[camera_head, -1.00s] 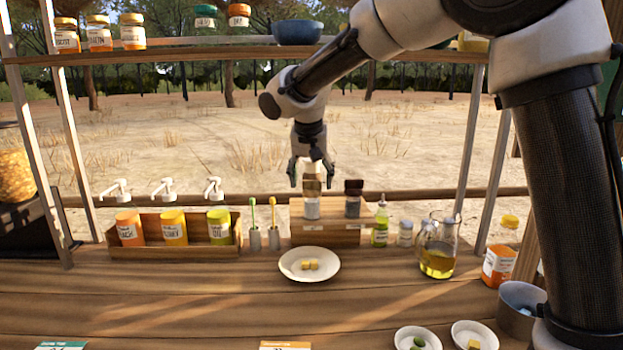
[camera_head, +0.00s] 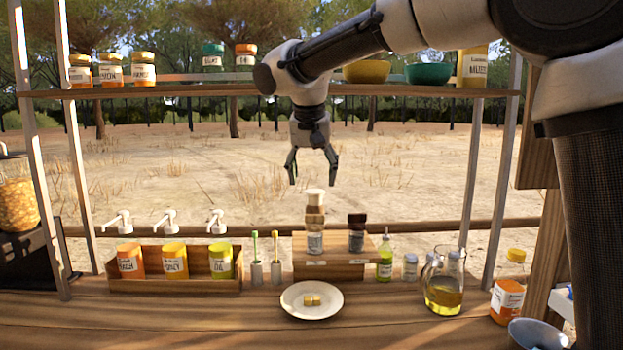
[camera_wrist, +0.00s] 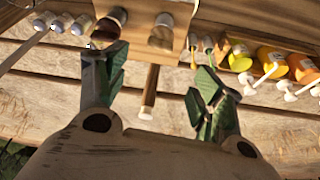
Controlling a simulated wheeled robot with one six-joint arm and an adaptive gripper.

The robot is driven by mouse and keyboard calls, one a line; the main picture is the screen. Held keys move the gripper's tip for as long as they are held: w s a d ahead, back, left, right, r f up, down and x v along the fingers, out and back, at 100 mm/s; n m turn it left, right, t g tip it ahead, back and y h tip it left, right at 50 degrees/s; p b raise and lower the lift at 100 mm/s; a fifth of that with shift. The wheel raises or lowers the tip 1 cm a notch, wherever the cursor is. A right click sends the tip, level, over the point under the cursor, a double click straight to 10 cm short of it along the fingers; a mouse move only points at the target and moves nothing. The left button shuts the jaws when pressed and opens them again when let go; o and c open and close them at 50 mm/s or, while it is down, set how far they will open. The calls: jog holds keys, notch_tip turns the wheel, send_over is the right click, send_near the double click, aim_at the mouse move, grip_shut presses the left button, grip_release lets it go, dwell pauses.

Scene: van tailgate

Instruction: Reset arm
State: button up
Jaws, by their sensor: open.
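My gripper (camera_head: 312,172) hangs from my arm with its fingers pointing down, open and empty. It is above a shaker with a light cap (camera_head: 315,225) that stands on a small wooden stand (camera_head: 300,262). There is a visible gap between the fingertips and the shaker. A dark-capped shaker (camera_head: 356,232) stands beside it on the stand. In the wrist view my green fingers (camera_wrist: 158,95) are spread apart, with nothing between them in their grip.
A white plate (camera_head: 290,305) with yellow cubes lies in front of the stand. A wooden box (camera_head: 128,285) of sauce jars is at left. A jug of oil (camera_head: 443,285) and small bottles are at right. A shelf (camera_head: 200,91) with jars and bowls crosses overhead.

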jog(key=s+d+f+n+g, duration=0.1)
jog(key=s+d+f+n, duration=0.1)
jog(key=s+f+n, duration=0.3)
jog(key=s+d+f+m, duration=0.1)
jog(key=s+d+f, duration=0.2)
jog(key=s+d, duration=0.9)
jog(key=s+d+f+m+t, duration=0.1)
jog(key=s+d+f+m, duration=0.1)
jog(key=s+d, duration=1)
jog(key=d+f, duration=0.1)
jog(key=d, duration=0.5)
jog(key=shift+f+y, duration=0.35)
jog(key=shift+y, duration=0.05)
jog(key=shift+s+d, duration=0.1)
